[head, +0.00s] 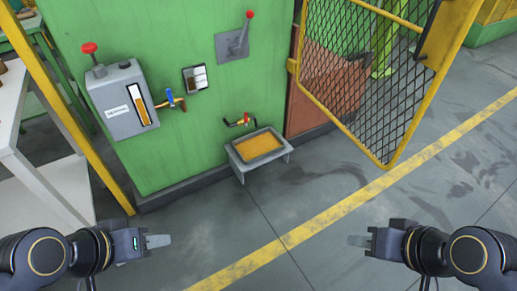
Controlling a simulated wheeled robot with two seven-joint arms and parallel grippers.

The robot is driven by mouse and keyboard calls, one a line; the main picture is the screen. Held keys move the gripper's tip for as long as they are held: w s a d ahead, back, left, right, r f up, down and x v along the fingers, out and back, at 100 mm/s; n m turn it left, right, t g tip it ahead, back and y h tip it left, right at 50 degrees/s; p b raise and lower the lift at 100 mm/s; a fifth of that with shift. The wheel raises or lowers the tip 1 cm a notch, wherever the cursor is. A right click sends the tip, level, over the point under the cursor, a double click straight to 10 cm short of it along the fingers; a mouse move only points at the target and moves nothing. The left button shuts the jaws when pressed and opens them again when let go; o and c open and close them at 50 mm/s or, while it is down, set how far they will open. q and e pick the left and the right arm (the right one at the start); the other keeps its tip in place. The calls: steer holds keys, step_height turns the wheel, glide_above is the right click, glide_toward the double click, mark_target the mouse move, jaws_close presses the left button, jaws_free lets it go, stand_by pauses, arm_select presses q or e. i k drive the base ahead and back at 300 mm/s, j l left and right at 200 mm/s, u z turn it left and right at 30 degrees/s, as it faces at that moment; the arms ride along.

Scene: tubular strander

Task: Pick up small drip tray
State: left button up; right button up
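The small drip tray (264,161) is a grey rectangular pan holding amber liquid. It sits low against the green machine panel, on what looks like a short grey stand, below a small tap with a red handle (240,122). My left gripper (168,241) is at the lower left, apart from the tray and nearer to me. My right gripper (350,241) is at the lower right, also well apart from the tray. Nothing shows in either gripper. The fingers are seen edge-on, so I cannot tell whether they are open or shut.
A grey oil reservoir (118,100) and a red-knobbed lever (236,42) are on the green panel (185,145). A yellow-framed mesh gate (365,75) stands open at the right. A white table (40,185) is at the left. The floor before the tray is clear.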

mark_target(257, 144)
steer(key=i+j+u, duration=0.1)
steer(key=i, duration=0.45)
steer(key=i+j, duration=0.3)
steer(key=i, duration=0.3)
steer(key=i+j+u, duration=0.15)
steer(key=i, duration=0.4)
